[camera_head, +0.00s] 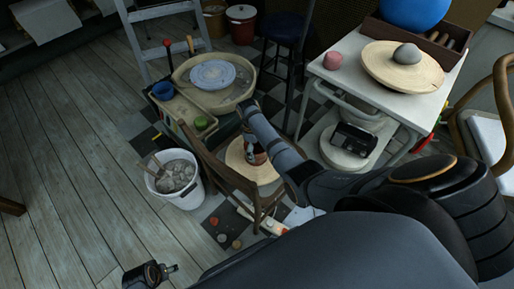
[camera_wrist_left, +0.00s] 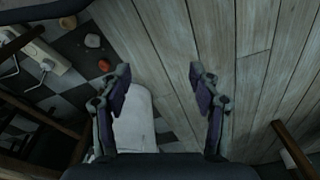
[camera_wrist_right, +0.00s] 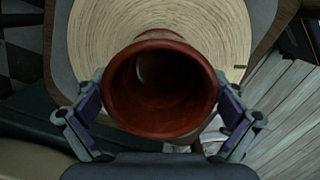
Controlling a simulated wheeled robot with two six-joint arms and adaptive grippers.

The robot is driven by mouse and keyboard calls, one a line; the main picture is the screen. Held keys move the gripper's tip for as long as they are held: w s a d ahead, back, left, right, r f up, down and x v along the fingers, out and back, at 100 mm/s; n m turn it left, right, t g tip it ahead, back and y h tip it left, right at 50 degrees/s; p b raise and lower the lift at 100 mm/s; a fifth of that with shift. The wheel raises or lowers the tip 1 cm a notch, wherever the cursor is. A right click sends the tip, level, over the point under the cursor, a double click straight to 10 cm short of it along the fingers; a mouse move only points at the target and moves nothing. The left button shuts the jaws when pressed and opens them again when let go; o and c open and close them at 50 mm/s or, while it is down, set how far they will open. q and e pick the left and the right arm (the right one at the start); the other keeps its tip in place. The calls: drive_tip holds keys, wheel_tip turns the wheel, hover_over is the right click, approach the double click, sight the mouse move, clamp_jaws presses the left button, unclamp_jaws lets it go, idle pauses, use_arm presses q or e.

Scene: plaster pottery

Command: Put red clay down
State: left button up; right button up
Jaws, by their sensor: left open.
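A reddish-brown hollow clay pot (camera_wrist_right: 160,88) is between the fingers of my right gripper (camera_wrist_right: 160,110), its round opening facing the wrist camera. Both finger pads appear to touch its sides. In the head view the pot (camera_head: 256,154) is partly covered by my right arm. It is over a round pale board (camera_head: 236,156) on a wooden chair. I cannot tell whether its base touches the board. My left gripper (camera_wrist_left: 160,95) is open and empty above the floor. It also shows at the bottom left of the head view (camera_head: 168,269).
A white bucket (camera_head: 186,198) of grey lumps stands left of the wooden chair (camera_head: 222,176). A pottery wheel (camera_head: 213,75) is behind it. A white table (camera_head: 393,98) at the right carries a pink lump (camera_head: 332,60) and a round board. Open floor lies at the left.

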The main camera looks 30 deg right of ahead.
drive_tip(key=shift+r, duration=0.15)
use_arm(q)
drive_tip(key=s+a+f+p, duration=0.2)
drive_tip(key=s+f+p, duration=0.2)
drive_tip(key=s+f, duration=0.2)
wheel_tip(320, 180, down, 2)
drive_tip(key=shift+a, duration=0.3)
use_arm(e)
wheel_tip(320, 180, up, 12)
drive_tip(key=w+a, duration=0.1)
drive_tip(key=shift+w, duration=0.15)
drive_tip(key=shift+a, duration=0.1)
